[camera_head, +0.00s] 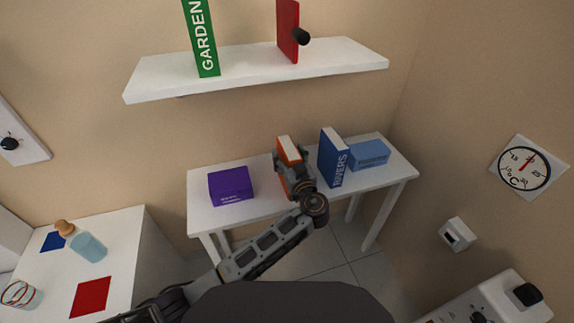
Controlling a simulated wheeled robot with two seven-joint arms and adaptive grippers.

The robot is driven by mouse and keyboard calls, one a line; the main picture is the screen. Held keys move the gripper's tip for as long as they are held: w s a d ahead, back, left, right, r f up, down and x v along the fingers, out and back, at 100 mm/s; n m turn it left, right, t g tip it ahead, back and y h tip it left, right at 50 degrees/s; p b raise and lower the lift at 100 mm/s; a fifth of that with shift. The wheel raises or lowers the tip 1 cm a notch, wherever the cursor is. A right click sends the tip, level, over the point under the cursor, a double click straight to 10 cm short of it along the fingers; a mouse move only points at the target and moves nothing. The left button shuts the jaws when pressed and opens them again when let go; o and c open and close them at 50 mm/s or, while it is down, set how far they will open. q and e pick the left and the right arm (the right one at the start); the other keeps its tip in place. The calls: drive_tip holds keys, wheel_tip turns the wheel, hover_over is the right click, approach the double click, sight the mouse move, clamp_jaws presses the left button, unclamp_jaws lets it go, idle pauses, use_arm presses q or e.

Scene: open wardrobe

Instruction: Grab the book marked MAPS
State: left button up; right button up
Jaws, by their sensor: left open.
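No cover in view reads MAPS. An orange book (289,150) stands upright on the white table (270,207); its front is mostly hidden by my gripper, so I cannot read its title. My left gripper (290,170) is open at the orange book, with its fingers around or just in front of it; I cannot tell whether they touch. A blue book marked RIVERS (333,160) stands close to the right of the gripper. My right gripper is not in view.
A purple box (230,186) and a light-blue box (368,155) sit on the table.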

use_arm(q)
drive_tip(key=shift+s, duration=0.1)
idle(0.3)
drive_tip(key=shift+r, duration=0.1)
clamp_jaws()
